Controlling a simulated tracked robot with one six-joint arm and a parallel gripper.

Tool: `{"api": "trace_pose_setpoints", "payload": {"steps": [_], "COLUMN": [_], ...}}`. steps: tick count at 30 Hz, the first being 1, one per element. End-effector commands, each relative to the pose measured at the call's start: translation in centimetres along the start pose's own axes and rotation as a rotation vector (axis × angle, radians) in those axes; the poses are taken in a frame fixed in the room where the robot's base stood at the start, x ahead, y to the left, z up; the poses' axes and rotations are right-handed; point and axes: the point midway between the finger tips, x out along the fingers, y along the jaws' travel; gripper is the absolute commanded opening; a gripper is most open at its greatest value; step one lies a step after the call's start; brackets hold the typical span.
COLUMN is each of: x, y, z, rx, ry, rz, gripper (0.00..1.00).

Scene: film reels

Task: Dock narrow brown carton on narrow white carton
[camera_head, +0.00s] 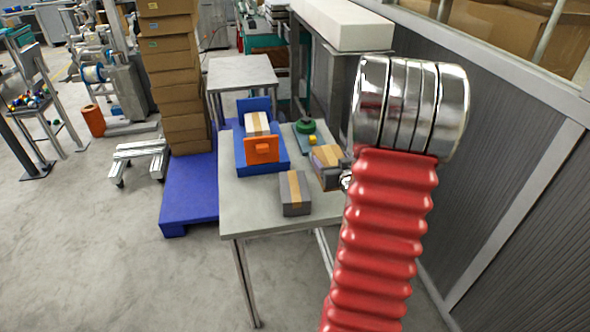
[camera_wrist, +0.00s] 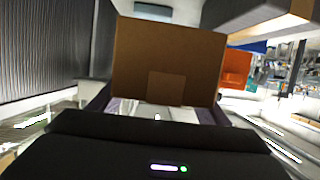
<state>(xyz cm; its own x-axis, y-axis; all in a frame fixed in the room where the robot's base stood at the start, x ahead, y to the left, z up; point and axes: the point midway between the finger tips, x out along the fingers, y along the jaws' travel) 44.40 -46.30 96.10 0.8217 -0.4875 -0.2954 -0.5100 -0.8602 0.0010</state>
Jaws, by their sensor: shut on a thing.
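My gripper (camera_head: 330,178) is shut on the narrow brown carton (camera_head: 326,154), at the right side of the table. In the wrist view the brown carton (camera_wrist: 168,60) fills the middle, its broad face towards the camera, and the finger pads are partly hidden behind it. The narrow white carton (camera_head: 256,123), with a tan stripe, lies in a blue holder (camera_head: 275,161) to the left of my gripper. An orange plate (camera_head: 262,150) stands at the holder's front end and also shows in the wrist view (camera_wrist: 235,70). The brown and white cartons are apart.
A grey carton (camera_head: 294,193) with a brown stripe sits at the front of the grey table (camera_head: 253,212). A green round piece (camera_head: 305,126) and a yellow block (camera_head: 312,139) lie behind my gripper. Stacked boxes (camera_head: 178,85) stand left of the table.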

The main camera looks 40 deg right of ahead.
Motion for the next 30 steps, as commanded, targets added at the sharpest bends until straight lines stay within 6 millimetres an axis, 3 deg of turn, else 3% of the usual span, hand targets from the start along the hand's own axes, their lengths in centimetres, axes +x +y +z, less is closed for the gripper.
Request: {"api": "trace_pose_setpoints", "payload": {"steps": [13, 30], "x": [1.5, 1.9], "y": [0.0, 0.0], "z": [4.9, 6.2], "rx": [0.002, 0.001], "ry": [-0.001, -0.001], "rz": [0.001, 0.0], "gripper": [0.37, 0.37]}}
